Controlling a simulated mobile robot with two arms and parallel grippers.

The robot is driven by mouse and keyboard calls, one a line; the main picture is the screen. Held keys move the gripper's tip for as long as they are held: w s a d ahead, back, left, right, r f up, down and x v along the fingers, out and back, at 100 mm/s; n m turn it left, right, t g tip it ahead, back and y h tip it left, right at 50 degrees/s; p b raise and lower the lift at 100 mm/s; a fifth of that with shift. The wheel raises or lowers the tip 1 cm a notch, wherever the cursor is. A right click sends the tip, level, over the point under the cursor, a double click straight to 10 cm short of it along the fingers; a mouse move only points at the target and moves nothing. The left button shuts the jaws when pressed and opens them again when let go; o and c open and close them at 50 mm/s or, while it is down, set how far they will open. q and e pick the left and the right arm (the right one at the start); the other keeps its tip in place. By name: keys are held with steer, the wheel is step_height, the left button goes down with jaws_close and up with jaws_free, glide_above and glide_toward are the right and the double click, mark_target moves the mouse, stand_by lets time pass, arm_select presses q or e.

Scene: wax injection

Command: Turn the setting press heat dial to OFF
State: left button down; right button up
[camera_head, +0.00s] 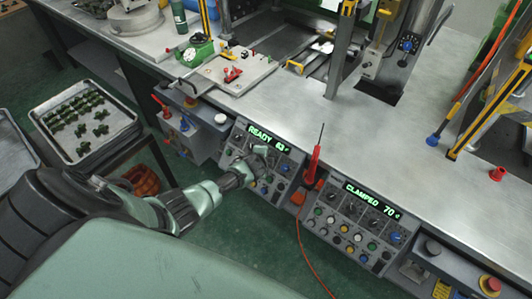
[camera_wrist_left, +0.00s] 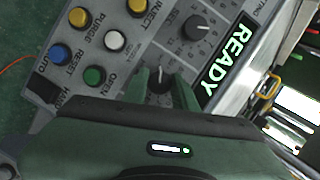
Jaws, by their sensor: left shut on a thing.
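The control panel with the green READY 63 display (camera_head: 268,138) is on the bench front. It also shows close up in the left wrist view (camera_wrist_left: 125,45). My left gripper (camera_head: 258,163) reaches it from the left. In the left wrist view its two fingers (camera_wrist_left: 162,92) are shut around a dark round dial (camera_wrist_left: 159,84) with a pale pointer line. The dial's label is hidden or unreadable. Another dark dial (camera_wrist_left: 197,27) sits beside it, clear of the fingers. A second panel with a CLAMPED 70 display (camera_head: 371,198) stands to the right. My right gripper is in neither view.
A red probe with a cable (camera_head: 314,162) stands between the panels. Coloured buttons, including green (camera_wrist_left: 94,76) and white (camera_wrist_left: 115,40), lie close to the gripper. A tray of green parts (camera_head: 60,104) is at left. The steel benchtop (camera_head: 310,115) is mostly clear.

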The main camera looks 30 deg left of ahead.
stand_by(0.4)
arm_select(q)
steer(key=c, duration=1.1)
jaws_free()
steer(key=shift+r, duration=0.1)
steer(key=shift+p+v, duration=0.7)
steer(key=shift+v, duration=3.15)
